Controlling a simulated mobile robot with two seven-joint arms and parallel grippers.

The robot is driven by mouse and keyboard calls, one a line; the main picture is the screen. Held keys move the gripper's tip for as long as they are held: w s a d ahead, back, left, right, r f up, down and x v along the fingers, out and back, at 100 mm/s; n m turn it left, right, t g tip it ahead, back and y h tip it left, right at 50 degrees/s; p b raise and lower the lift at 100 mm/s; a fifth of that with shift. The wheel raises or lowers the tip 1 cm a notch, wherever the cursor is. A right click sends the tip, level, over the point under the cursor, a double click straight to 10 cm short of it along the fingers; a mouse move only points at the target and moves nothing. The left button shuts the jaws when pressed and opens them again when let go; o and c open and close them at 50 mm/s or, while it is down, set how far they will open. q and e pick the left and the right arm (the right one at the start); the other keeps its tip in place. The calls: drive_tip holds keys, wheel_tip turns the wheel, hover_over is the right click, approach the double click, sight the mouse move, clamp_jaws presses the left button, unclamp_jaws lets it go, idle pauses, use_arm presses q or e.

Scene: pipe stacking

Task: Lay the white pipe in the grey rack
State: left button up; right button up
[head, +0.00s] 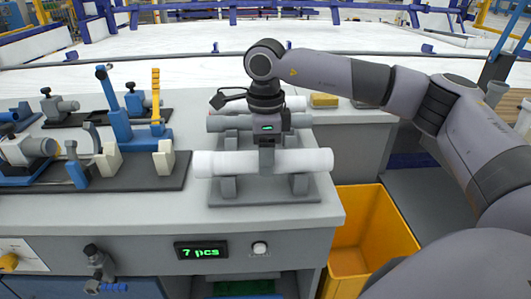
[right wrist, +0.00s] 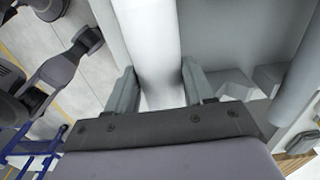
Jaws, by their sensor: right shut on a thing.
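The white pipe (head: 218,164) lies level, left to right, near the front of the grey workbench in the head view. My right gripper (head: 266,162) comes down from above and is shut on the pipe around its middle. In the right wrist view the white pipe (right wrist: 150,40) runs between the two fingers. The grey rack (head: 262,199) is directly below, with its two posts under the pipe. I cannot tell whether the pipe touches both posts. My left gripper does not show.
Behind stand a grey pipe (head: 218,123) and another white pipe (head: 295,103) on supports. A dark fixture board (head: 140,180) with blue clamps lies to the left. A yellow bin (head: 375,225) stands right of the bench. A yellow block (head: 324,100) sits at the back.

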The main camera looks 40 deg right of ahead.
drive_tip(key=o, duration=1.2)
drive_tip(key=shift+r+p, duration=0.3)
drive_tip(key=shift+r, duration=3.3)
